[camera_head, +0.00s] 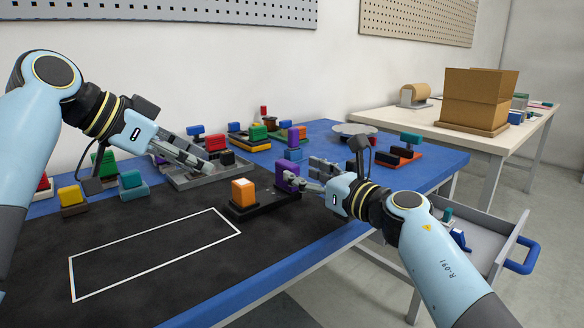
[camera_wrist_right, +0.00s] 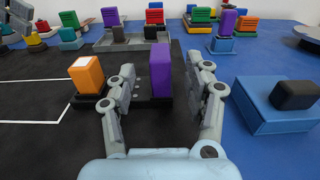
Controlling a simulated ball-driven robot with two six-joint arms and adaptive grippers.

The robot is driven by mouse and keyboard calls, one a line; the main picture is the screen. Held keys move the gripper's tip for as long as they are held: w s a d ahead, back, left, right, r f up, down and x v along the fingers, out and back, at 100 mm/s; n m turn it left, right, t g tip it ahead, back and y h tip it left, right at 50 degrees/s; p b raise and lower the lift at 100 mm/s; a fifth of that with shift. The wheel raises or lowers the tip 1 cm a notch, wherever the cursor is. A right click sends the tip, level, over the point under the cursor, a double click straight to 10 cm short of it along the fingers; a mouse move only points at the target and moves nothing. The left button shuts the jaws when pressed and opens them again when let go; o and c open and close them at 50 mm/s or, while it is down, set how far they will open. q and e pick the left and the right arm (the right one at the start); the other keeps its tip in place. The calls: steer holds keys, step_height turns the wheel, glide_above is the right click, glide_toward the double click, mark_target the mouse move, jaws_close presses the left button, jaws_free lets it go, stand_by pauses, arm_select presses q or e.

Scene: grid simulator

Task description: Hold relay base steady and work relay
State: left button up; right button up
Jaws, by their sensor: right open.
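A black relay base (camera_head: 265,206) lies on the dark mat, with an orange block (camera_head: 243,193) at its left end and a purple block (camera_head: 285,177) at its right end. Both blocks stand upright, and they also show in the right wrist view, orange (camera_wrist_right: 86,75) and purple (camera_wrist_right: 161,70). My right gripper (camera_head: 300,172) is open at the purple block; in the wrist view its fingers (camera_wrist_right: 166,78) stand on either side of it, with a visible gap on the right. My left gripper (camera_head: 208,162) is over the grey tray behind the base, apart from the base; its finger gap is unclear.
A white outlined rectangle (camera_head: 150,252) on the mat is empty. The grey tray (camera_head: 190,180) and several coloured blocks on bases stand behind. A blue box with a black knob (camera_wrist_right: 270,108) is right of my right gripper. An open drawer (camera_head: 482,240) hangs at the right.

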mark_target(278, 161)
steer(key=x, duration=0.9)
steer(key=shift+w, duration=0.15)
jaws_close()
